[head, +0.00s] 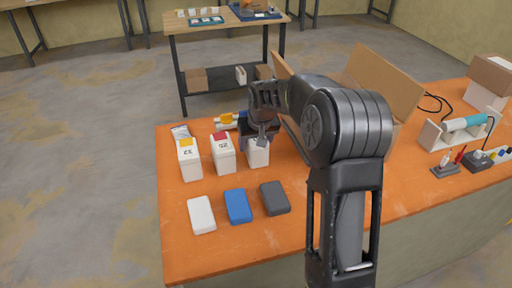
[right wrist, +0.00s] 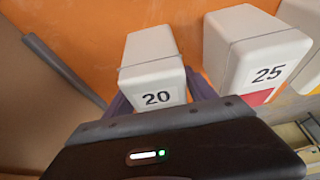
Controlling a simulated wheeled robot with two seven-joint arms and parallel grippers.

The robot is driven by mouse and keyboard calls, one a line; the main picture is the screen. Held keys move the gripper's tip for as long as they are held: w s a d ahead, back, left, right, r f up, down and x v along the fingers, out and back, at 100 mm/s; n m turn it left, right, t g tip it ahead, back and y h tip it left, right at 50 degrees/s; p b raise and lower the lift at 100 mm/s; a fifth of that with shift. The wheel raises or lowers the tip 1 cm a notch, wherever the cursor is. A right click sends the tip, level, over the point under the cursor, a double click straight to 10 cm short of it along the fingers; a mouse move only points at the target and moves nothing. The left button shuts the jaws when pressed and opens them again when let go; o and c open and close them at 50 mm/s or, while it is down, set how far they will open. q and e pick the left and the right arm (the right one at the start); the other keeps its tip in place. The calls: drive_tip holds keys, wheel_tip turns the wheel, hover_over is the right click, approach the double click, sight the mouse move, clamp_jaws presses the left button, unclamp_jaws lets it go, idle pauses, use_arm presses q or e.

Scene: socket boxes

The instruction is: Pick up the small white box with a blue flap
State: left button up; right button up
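A small white box marked 20 (right wrist: 157,97) stands upright on the orange table; in the head view, the white box (head: 257,157) is partly covered by my right gripper (head: 262,135). Its flap cannot be clearly made out. My right gripper is at the top of this box, with dark bluish-purple parts on both sides of it in the right wrist view. Whether these press on the box cannot be told. To its left in the head view stand a white box marked 25 with a red flap (head: 223,154) and one with a yellow flap (head: 189,159). My left gripper is out of view.
White (head: 201,215), blue (head: 238,206) and dark grey (head: 275,198) blocks lie in front of the boxes on the orange table (head: 180,250). An open cardboard box (head: 385,80) stands behind my arm. Tools and a holder (head: 445,130) are at the right.

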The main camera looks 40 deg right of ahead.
clamp_jaws()
idle(0.5)
